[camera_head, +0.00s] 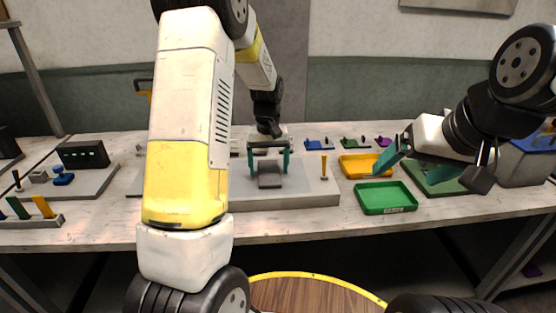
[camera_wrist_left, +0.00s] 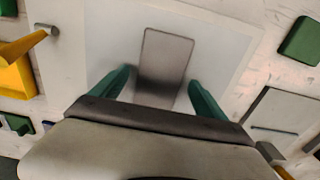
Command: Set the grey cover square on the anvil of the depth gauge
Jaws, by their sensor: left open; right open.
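A grey block with a flat rectangular top, which looks like the grey cover (camera_head: 269,181), stands on a broad pale grey slab (camera_head: 315,200) at the middle of the table. In the left wrist view the cover (camera_wrist_left: 166,55) lies between the fingertips, slightly tilted in the picture. My left gripper (camera_head: 270,163) is open, pointing down, with one teal finger at each side of the cover. Its fingers also show in the left wrist view (camera_wrist_left: 158,88). Contact cannot be told. My right gripper (camera_head: 390,158) is open and empty above the trays. I cannot tell the depth gauge's anvil apart.
A green tray (camera_head: 386,198) and a yellow tray (camera_head: 357,166) stand right of the slab. A yellow-topped peg (camera_head: 324,167) stands on the slab's right part. A black box with green lights (camera_head: 83,154) and a blue piece (camera_head: 63,179) are at left. My left arm hides the table's left middle.

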